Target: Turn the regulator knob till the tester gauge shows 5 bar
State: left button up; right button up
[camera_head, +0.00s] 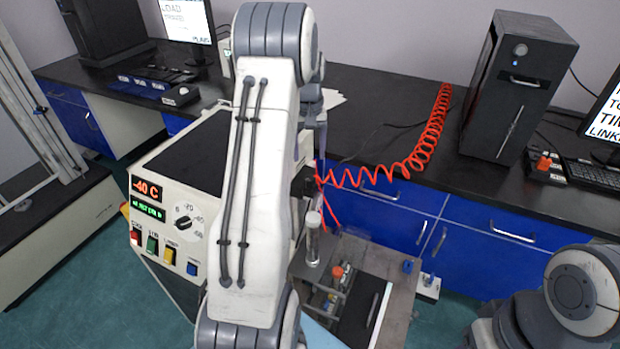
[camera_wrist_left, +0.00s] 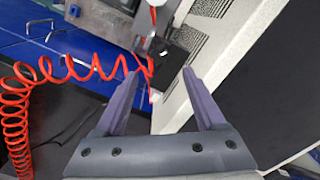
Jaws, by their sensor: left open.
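My left gripper (camera_wrist_left: 162,72) is open in the left wrist view, its two purple fingers apart with nothing clearly held between them. A small dark fitting (camera_wrist_left: 178,58), perhaps part of the regulator, lies just beyond the fingertips; I cannot tell if they touch it. In the head view my left arm covers much of the middle, and a dark fitting (camera_head: 309,183) shows beside it above a clear cylinder (camera_head: 313,240). The regulator knob cannot be made out for certain. I see no readable gauge face. My right gripper is out of view.
The cream tester cabinet (camera_head: 160,225) with display, dial and coloured buttons stands left of my arm. A coiled red hose (camera_head: 415,150) runs across the black bench to the fitting and shows in the wrist view (camera_wrist_left: 18,115). A black computer tower (camera_head: 515,90) stands at right.

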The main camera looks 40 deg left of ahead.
aim_at(309, 177)
pick_arm(q)
notch_tip(309, 177, down, 9)
jog(key=shift+d+f, duration=0.1)
jog(key=shift+f, duration=0.05)
jog(key=shift+c, duration=0.4)
grip_shut()
jog(key=shift+m+p, duration=0.4)
jog(key=shift+p, duration=0.2)
jog(key=shift+m, duration=0.5)
jog(key=shift+o, duration=0.4)
grip_release()
